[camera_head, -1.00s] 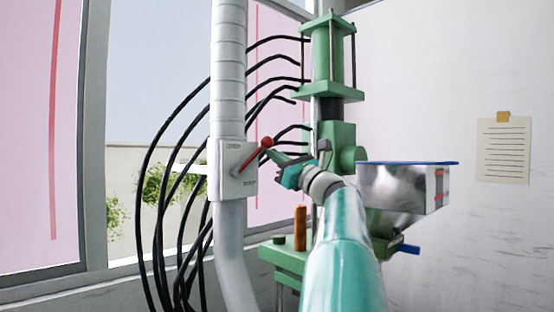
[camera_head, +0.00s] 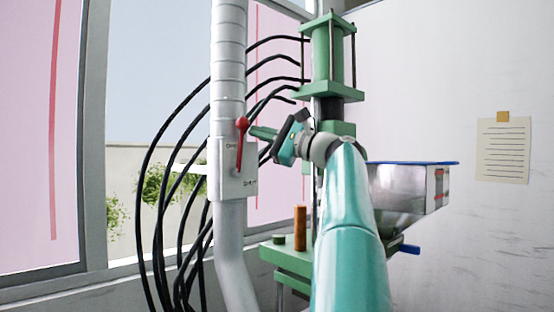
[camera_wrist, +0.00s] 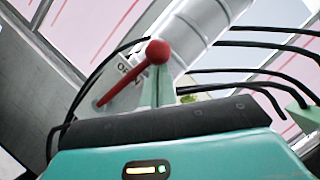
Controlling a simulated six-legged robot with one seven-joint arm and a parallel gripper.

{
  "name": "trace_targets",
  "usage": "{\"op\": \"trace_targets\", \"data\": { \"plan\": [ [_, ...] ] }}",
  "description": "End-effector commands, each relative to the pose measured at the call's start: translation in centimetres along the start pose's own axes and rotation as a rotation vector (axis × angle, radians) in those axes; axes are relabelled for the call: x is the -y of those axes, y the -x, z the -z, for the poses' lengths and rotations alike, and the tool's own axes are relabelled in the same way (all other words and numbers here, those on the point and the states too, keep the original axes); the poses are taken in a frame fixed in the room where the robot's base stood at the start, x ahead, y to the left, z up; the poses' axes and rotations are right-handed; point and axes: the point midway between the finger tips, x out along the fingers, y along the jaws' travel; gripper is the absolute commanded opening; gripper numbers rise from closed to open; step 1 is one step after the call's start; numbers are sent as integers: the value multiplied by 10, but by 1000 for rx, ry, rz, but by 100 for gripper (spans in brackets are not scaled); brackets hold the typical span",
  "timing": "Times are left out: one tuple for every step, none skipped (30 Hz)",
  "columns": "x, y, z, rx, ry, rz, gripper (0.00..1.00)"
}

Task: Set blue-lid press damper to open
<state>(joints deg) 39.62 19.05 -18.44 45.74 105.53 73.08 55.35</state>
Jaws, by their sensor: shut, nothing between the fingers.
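The damper is a pale plate (camera_head: 236,186) on the light grey duct pipe, with a red lever (camera_head: 240,146) that ends in a round knob. The lever stands nearly upright, knob at the top, close to the upper plate marking; the markings are too small to read surely. My gripper (camera_head: 254,131) is shut and empty, its tips beside the knob on its right. In the wrist view the red lever (camera_wrist: 124,86) crosses in front of the plate, and its knob overlaps the tips of my gripper (camera_wrist: 157,78); whether they touch is unclear. The blue-lid press's hopper (camera_head: 405,188) is partly behind my arm.
The green press (camera_head: 327,60) stands behind my arm, with black hoses (camera_head: 160,150) looping left behind the duct pipe (camera_head: 229,80). An orange-brown cylinder (camera_head: 300,228) stands on the press base. A paper note (camera_head: 503,150) hangs on the right wall.

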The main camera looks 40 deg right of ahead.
Motion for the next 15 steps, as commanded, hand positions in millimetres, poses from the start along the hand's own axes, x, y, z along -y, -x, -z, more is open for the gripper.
{"op": "trace_targets", "data": {
  "plan": [
    [0, -1, -3, 1, 25, -11, 0],
    [0, -2, -4, 0, 37, -18, 0],
    [-1, -3, -5, 0, 53, -26, 0],
    [-1, -4, -7, 1, 63, -32, 0],
    [-2, -4, -8, 2, 73, -37, 0],
    [-2, -5, -8, 1, 84, -43, 0],
    [-3, -5, -9, 1, 91, -47, 0],
    [-3, -5, -10, 1, 97, -50, 0],
    [-3, -6, -10, 1, 104, -53, 0],
    [-3, -6, -11, 1, 108, -55, 0],
    [-3, -6, -11, 1, 111, -57, 0],
    [-3, -6, -12, 1, 115, -58, 0],
    [-3, -6, -12, 1, 117, -59, 0],
    [-3, -6, -12, 1, 118, -60, 0],
    [-4, -6, -12, 1, 119, -60, 0]
  ]
}}
